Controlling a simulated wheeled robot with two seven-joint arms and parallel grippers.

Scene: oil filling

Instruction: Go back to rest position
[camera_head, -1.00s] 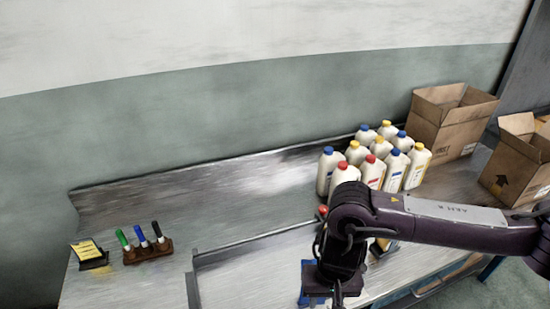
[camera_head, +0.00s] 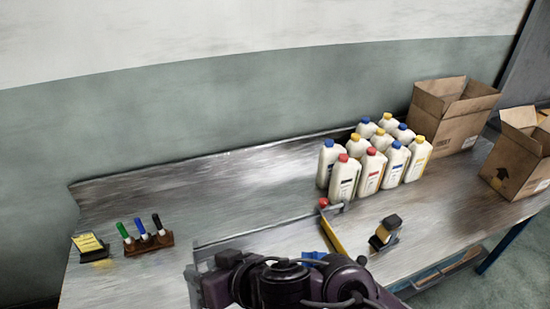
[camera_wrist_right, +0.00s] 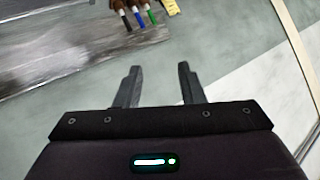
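My right arm (camera_head: 290,284) crosses the bottom middle of the head view, in front of the metal workbench (camera_head: 235,182). My right gripper shows in the right wrist view (camera_wrist_right: 157,85), with its two fingers apart and nothing between them. Beyond the fingers lies plain grey-green surface. In the head view the right gripper's fingertips cannot be made out. My left gripper is in neither view.
Several white bottles (camera_head: 372,170) with coloured caps stand on the bench. Open cardboard boxes (camera_head: 450,125) are at the right. A marker holder (camera_head: 148,243) and a yellow note pad (camera_head: 90,245) sit at the left. A red-knobbed yellow-handled tool (camera_head: 332,238) and a small black-and-tan item (camera_head: 382,236) lie near the middle.

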